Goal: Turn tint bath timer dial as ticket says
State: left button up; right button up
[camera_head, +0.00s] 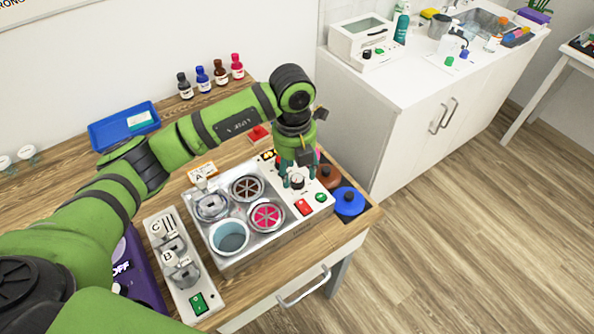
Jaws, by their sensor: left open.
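The tint bath (279,234) is a metal unit on the wooden table, with several round wells and a white control panel (288,210) on its right side. A small dial with a pale face and dark knob (297,182) is on this panel. My left gripper (298,178) points down right over the dial, open, with its teal fingertips close around the dial; I cannot tell whether they touch it. The gripper hides part of the panel behind. A small white and orange card marked A (201,173) stands behind the bath; no readable ticket text shows. My right gripper is not in view.
A red switch (304,207) and a green button (321,197) sit near the dial. Brown (328,176) and blue (348,202) lids lie to the right. A white unit marked B and C (181,266), a blue tray (122,127) and several small bottles (220,73) stand around.

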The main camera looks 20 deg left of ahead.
aim_at(297, 178)
pick_arm(q)
jog(key=shift+d+f+p, duration=0.1)
jog(key=shift+f+p, duration=0.2)
jog(key=shift+f, duration=1.1)
grip_shut()
jog(key=shift+f+m+b, duration=0.15)
jog(key=shift+m+b, duration=0.35)
jog(key=shift+b, duration=0.25)
jog(key=m+b, duration=0.6)
jog(key=b, duration=0.2)
jog(key=shift+w+f, duration=0.1)
jog(key=shift+f, duration=0.05)
jog(key=shift+r+m+b, duration=0.2)
jog(key=shift+m+b, duration=1.2)
jog(key=shift+b, duration=0.05)
